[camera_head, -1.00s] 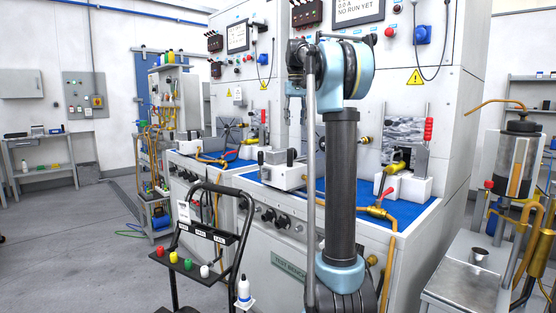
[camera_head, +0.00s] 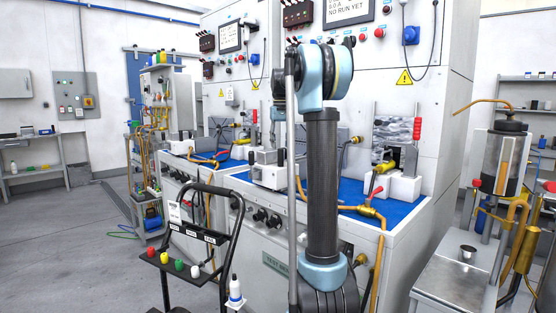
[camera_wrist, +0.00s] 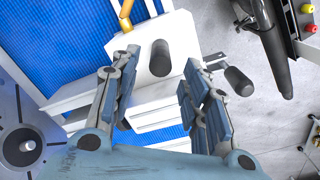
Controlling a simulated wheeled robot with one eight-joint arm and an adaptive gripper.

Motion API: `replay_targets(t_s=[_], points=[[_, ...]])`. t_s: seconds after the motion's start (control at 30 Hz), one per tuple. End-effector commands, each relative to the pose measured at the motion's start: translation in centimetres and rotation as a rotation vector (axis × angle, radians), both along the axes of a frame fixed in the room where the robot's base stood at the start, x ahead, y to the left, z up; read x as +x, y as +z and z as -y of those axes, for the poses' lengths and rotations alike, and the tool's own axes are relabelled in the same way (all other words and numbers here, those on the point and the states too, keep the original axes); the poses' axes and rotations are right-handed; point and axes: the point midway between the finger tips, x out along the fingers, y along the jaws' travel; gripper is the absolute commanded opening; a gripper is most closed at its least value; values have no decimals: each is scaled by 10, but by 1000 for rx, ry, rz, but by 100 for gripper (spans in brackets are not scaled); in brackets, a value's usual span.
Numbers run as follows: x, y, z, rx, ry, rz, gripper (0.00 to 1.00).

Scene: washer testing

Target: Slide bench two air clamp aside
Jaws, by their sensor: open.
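The air clamp on the near bench is a white block (camera_head: 268,170) at the left of the blue mat (camera_head: 405,212). I take it to be the white block (camera_wrist: 145,85) in the wrist view, with a dark round knob (camera_wrist: 160,62) on it. A second dark cylinder (camera_wrist: 238,82) on a rod stands out to its right. My gripper (camera_wrist: 159,72) is open, with its two fingers on either side of the knob in the picture. I cannot tell whether they touch it. In the head view my arm hides most of the gripper.
Another white fixture (camera_head: 392,186) with a red-handled part stands on the mat's right. An orange hose with a brass valve (camera_head: 367,211) runs over the bench front. A black cart (camera_head: 195,240) with coloured caps stands close in front. A metal side table (camera_head: 460,270) stands at right.

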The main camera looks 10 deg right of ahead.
Motion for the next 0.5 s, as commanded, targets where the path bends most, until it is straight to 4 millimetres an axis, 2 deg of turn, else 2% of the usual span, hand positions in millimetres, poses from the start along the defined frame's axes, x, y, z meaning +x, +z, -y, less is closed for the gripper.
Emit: replay_targets(t_s=[0.2,0.5], points=[[0,-37,0,0,0,0,42],[0,-64,0,0,0,0,42]])
